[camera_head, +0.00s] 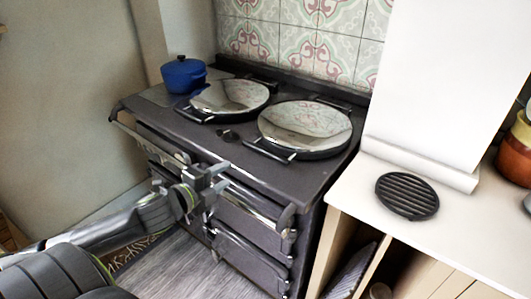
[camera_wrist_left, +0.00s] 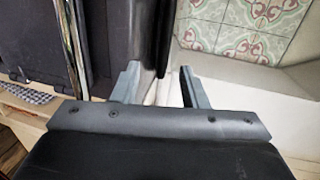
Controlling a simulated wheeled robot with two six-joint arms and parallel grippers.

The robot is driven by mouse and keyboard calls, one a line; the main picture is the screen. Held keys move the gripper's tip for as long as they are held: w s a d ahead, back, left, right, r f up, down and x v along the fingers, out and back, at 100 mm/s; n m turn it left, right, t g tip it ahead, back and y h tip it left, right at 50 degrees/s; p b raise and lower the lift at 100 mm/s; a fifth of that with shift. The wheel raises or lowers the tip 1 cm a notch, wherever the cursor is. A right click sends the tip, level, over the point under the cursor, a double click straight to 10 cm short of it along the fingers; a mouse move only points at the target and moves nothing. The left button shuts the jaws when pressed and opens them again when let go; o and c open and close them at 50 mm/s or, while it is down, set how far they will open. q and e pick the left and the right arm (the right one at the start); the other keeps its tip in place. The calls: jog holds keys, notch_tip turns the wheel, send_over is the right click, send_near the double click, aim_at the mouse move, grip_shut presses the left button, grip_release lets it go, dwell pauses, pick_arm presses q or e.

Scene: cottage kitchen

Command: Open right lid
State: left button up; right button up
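The right lid (camera_head: 305,125) is a round, shiny, domed cover on the right side of the dark range cooker's top (camera_head: 190,122). It lies flat and shut, with a bar handle (camera_head: 268,151) at its front left. The similar left lid (camera_head: 230,97) is also down. My left gripper (camera_head: 217,178) is in front of the cooker, below its top edge and apart from the right lid's handle. In the left wrist view its two fingers (camera_wrist_left: 160,88) are spread with a gap and hold nothing. My right gripper is not in view.
A blue lidded pot (camera_head: 183,75) stands at the cooker's back left. A towel rail (camera_head: 150,137) runs along the cooker's front, close to my left gripper. A black ribbed round trivet (camera_head: 407,195) lies on the pale counter (camera_head: 450,235) at right. Patterned tiles (camera_head: 300,40) cover the wall behind.

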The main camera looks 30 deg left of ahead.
pick_arm(q)
jog(key=b, duration=0.2)
send_near(263, 154)
jog(key=shift+m, duration=0.3)
jog(key=x, duration=1.1)
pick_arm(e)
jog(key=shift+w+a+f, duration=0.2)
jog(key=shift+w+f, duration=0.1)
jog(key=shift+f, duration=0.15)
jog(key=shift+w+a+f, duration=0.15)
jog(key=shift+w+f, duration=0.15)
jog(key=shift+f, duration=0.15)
pick_arm(q)
jog(key=c, duration=0.8)
grip_shut()
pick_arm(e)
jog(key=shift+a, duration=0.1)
